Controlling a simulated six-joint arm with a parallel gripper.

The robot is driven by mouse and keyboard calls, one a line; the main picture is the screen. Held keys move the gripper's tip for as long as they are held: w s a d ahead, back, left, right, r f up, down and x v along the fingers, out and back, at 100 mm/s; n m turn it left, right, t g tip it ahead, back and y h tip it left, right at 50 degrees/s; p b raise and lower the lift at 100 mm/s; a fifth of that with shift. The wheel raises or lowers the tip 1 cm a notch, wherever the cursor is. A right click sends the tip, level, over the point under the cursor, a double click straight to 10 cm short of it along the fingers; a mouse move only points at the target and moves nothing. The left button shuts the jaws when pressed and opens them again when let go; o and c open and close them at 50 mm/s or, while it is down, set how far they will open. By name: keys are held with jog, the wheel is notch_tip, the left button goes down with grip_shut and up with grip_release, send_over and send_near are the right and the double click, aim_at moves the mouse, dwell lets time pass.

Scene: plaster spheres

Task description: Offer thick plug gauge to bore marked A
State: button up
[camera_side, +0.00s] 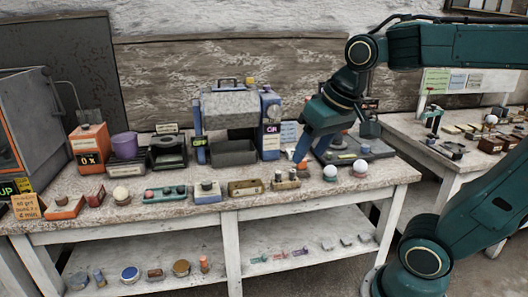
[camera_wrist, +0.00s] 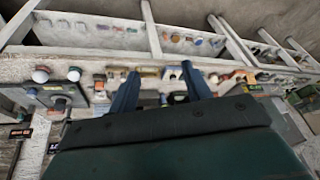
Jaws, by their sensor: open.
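My gripper (camera_side: 301,158) hangs over the right half of the bench, pointing down and left, above the front row of small items. In the wrist view my gripper (camera_wrist: 160,69) shows two blue fingers spread apart with nothing held between them. A tan block with short upright pegs (camera_side: 287,180) stands near the front edge below my gripper; whether one peg is the thick plug gauge I cannot tell. A brown block with a pale label (camera_side: 245,188) stands to its left. Its marking is too small to read, and I cannot make out a bore marked A.
White spheres (camera_side: 330,171) and (camera_side: 360,167) stand right of the tan block. A blue-grey machine (camera_side: 237,115) stands behind the row. A lower shelf (camera_side: 300,265) holds small parts.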

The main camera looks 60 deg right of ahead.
jog(key=w+d+m+g, duration=0.2)
jog(key=w+d+m, duration=0.35)
jog(key=w, duration=0.25)
jog(key=m+g, duration=0.3)
jog(key=m, duration=0.9)
send_over(293, 170)
notch_tip(293, 170, down, 14)
jog(key=r, duration=0.1)
jog(key=shift+y, duration=0.3)
jog(key=shift+w+f, duration=0.1)
jog(key=shift+f, duration=4.45)
jog(key=shift+f, duration=0.1)
jog(key=shift+f, duration=2.5)
jog(key=shift+c, duration=0.2)
grip_shut()
